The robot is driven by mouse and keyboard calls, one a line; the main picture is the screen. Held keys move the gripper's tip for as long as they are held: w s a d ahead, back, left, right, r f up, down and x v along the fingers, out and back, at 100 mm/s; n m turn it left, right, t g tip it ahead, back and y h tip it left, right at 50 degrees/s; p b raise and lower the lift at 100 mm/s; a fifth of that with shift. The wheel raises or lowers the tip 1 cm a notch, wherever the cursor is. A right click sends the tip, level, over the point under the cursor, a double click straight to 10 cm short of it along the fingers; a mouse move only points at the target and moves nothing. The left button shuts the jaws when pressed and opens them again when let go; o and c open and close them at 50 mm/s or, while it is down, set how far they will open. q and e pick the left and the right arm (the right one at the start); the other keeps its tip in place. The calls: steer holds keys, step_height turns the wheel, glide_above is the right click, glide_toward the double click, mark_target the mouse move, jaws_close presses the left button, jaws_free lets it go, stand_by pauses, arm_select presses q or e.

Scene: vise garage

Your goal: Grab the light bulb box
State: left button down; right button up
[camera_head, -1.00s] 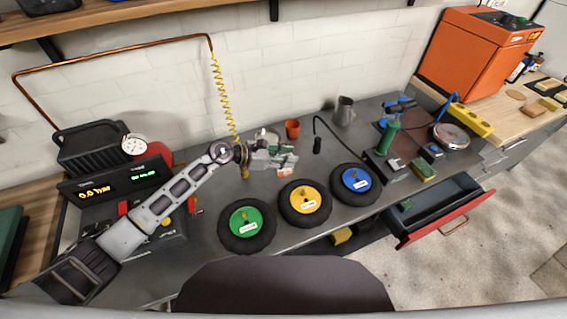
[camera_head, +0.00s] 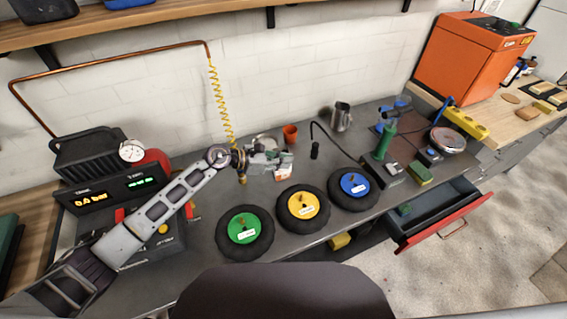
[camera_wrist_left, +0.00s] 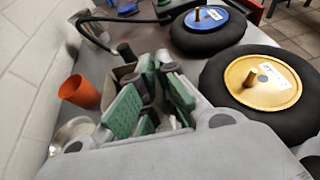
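The light bulb box (camera_head: 283,173) is a small white and orange carton on the grey workbench, left of the middle in the head view. My left gripper (camera_head: 268,158) reaches in from the left and is right at the box, covering part of it. In the left wrist view, the green-padded fingers (camera_wrist_left: 150,105) are spread apart, and a brownish edge of the box (camera_wrist_left: 122,72) shows just beyond and between them. The fingers hide most of the box; I cannot tell whether they touch it. My right gripper is in neither view.
An orange cup (camera_head: 290,133) and a metal dish (camera_wrist_left: 72,134) stand close behind the gripper. Green (camera_head: 244,228), yellow (camera_head: 303,207) and blue (camera_head: 354,187) hubbed wheels lie along the front. A yellow coiled hose (camera_head: 221,103) hangs behind. An open red drawer (camera_head: 440,222) sticks out at right.

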arm_select(q)
step_height(320, 180, up, 27)
steer(key=b, duration=0.1)
steer(key=shift+r, duration=0.2)
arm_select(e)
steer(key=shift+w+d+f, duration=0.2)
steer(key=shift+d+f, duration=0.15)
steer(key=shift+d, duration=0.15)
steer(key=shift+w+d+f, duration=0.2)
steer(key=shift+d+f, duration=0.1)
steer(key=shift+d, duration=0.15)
